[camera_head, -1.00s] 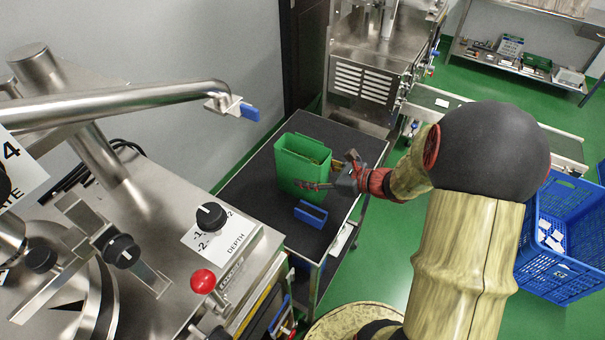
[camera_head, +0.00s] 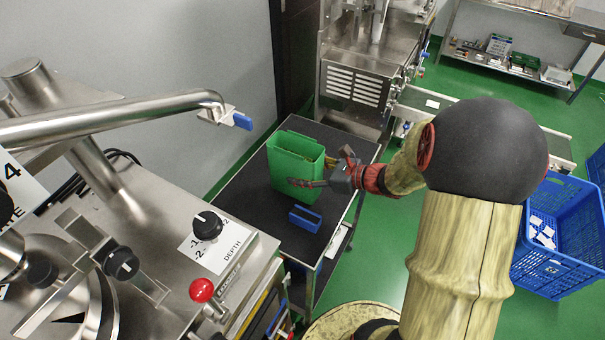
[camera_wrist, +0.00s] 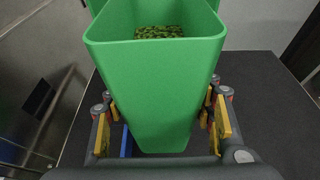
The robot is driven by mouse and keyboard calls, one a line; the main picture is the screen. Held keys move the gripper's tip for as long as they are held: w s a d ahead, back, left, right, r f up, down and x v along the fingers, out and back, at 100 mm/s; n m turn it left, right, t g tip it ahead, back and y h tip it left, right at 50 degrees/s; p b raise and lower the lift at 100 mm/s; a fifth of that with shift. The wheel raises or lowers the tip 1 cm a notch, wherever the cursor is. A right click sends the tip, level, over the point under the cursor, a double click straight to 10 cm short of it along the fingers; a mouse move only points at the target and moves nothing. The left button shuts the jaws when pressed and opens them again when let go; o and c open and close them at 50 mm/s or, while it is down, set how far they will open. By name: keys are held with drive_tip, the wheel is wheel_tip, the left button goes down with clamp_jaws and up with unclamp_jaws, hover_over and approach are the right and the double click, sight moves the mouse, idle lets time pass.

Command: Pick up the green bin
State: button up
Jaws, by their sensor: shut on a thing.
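The green bin (camera_head: 294,166) is upright at the dark-topped cart (camera_head: 240,190) in the head view. In the wrist view the green bin (camera_wrist: 155,85) fills the middle, with green-brown bits inside it. My gripper (camera_head: 318,176) reaches it from the right. In the wrist view my gripper (camera_wrist: 163,115) has its yellow-padded fingers on both sides of the bin, shut on it. I cannot tell whether the bin's base touches the cart top.
A small blue holder (camera_head: 305,218) stands on the cart in front of the bin. A steel machine with a red knob (camera_head: 202,290) is at the left. A steel cabinet (camera_head: 355,75) stands behind. A blue crate (camera_head: 560,270) is on the floor at the right.

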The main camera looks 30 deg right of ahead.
drive_tip(key=s+r+p, duration=0.1)
drive_tip(key=r, duration=0.1)
drive_tip(key=s+d+r+p, duration=0.1)
drive_tip(key=s+r, duration=0.3)
drive_tip(key=shift+s+d+r+p, duration=0.15)
drive_tip(key=shift+r+p, duration=0.25)
drive_tip(key=p, duration=0.2)
approach(317, 166)
drive_tip(key=shift+s+a+f, duration=0.15)
drive_tip(key=shift+a+f, duration=0.1)
drive_tip(key=shift+a, duration=0.6)
drive_tip(key=shift+s+a+f, duration=0.15)
drive_tip(key=shift+a+f, duration=0.1)
drive_tip(key=shift+a, duration=0.65)
